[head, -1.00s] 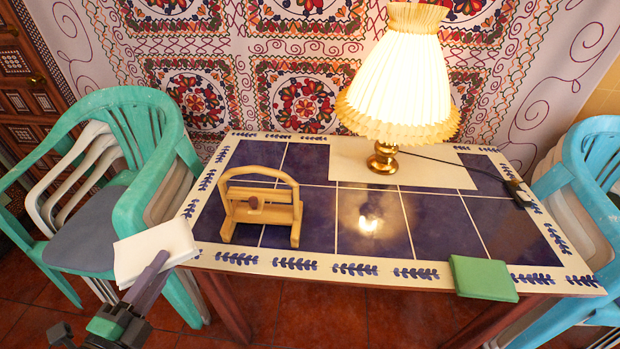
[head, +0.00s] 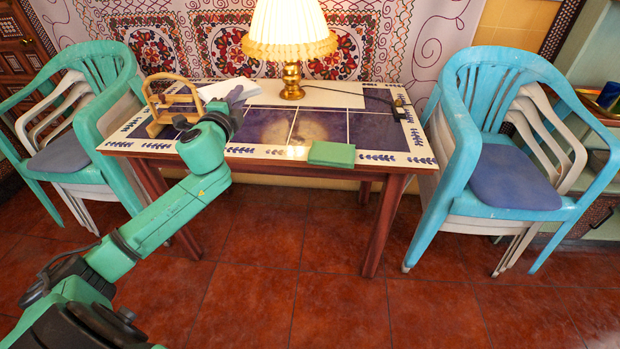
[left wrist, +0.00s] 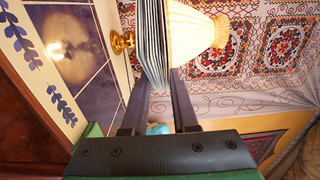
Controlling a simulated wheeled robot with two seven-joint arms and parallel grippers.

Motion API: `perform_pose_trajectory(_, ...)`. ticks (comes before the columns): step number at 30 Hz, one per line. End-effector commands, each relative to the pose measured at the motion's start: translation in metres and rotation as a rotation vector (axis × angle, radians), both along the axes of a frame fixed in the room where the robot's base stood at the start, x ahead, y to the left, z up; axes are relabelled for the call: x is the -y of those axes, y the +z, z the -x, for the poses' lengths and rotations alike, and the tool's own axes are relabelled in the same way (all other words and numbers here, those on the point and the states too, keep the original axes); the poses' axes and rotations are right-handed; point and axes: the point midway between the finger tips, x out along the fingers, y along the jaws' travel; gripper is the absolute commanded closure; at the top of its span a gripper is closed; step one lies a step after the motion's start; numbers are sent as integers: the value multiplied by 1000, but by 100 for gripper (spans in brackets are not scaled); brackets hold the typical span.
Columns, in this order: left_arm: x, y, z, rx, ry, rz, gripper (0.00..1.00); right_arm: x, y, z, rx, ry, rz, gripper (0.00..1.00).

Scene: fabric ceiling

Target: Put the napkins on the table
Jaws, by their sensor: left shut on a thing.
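White folded napkins (head: 222,89) are held by my left gripper (head: 236,95), over the left part of the table (head: 375,129). In the left wrist view the napkins (left wrist: 152,42) show edge-on as a thin layered stack between the two fingers (left wrist: 160,88). They appear to be above the tiles; I cannot tell whether they touch the tabletop. A wooden holder (head: 151,101) with an arched frame stands on the table's left end, just left of the napkins. My right gripper is not in view.
A lit lamp (head: 291,38) stands at the table's back middle on a white mat (head: 340,98). A flat green block (head: 331,154) lies at the front edge. Stacked green chairs (head: 88,107) and blue chairs (head: 500,170) flank the table. Tiles right of centre are clear.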

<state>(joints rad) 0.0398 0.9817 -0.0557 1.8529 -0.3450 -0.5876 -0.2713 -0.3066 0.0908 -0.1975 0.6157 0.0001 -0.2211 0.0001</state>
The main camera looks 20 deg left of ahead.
Motion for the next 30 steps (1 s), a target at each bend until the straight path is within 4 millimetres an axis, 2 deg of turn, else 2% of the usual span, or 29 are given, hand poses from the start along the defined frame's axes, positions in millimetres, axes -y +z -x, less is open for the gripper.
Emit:
perform_pose_trajectory(2,-9,2,0,1,28,-1,100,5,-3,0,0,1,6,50)
perform_pose_trajectory(5,-13,-13,0,-3,39,3,100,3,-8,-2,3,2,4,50)
perform_pose_trajectory(12,-12,-95,0,-3,36,5,100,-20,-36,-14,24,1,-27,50)
perform_pose_trajectory(16,-13,-137,0,-1,36,5,100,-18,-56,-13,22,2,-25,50)
perform_pose_trajectory(23,-13,-175,-1,-1,34,3,100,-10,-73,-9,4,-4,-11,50)
perform_pose_trajectory(27,-13,-195,-1,1,33,2,100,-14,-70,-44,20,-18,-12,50)
perform_pose_trajectory(30,-13,-198,-1,1,33,1,100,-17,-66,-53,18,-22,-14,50)
